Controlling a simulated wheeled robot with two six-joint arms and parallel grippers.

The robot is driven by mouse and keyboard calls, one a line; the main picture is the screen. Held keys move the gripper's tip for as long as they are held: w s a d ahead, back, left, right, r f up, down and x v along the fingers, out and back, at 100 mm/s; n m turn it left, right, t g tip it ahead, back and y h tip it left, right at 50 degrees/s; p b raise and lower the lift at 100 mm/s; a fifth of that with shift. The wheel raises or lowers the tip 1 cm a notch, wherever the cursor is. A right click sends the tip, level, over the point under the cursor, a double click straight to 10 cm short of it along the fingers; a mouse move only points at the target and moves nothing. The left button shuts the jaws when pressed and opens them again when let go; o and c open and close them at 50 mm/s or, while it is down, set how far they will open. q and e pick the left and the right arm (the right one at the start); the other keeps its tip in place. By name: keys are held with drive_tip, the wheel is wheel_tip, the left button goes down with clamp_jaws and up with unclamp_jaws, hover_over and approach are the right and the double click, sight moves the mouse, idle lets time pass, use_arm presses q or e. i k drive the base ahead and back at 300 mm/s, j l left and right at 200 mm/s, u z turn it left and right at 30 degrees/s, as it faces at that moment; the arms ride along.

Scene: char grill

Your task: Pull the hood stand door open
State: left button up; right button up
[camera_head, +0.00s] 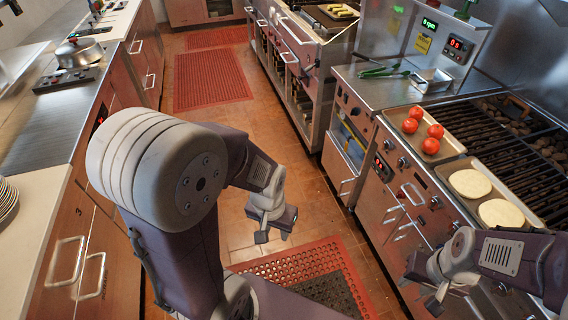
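The stand with a steel top (385,88) is on the right, between the char grill and the range further back. I cannot tell for sure that this is the hood stand door. My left gripper (274,235) is open and empty over the aisle floor, to the left of and nearer than that door. My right gripper (421,292) looks open and empty in front of the grill's front, nearer to me than the door.
The char grill (528,150) bears a tray of tomatoes (431,146) and a tray of flat breads (470,183). Green tongs (380,71) and a small steel pan (431,80) lie on the stand. Red mats (210,76) lie in the aisle. Left cabinets (75,235) have protruding handles.

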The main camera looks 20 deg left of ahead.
sight(343, 176)
drive_tip(key=u, duration=0.3)
drive_tip(key=i+j, duration=0.4)
drive_tip(key=i+j+z, duration=0.15)
drive_tip(key=i+j, duration=0.65)
drive_tip(key=j, duration=0.2)
drive_tip(key=i+j+z, duration=0.15)
drive_tip(key=i+j, duration=0.25)
drive_tip(key=j, duration=0.1)
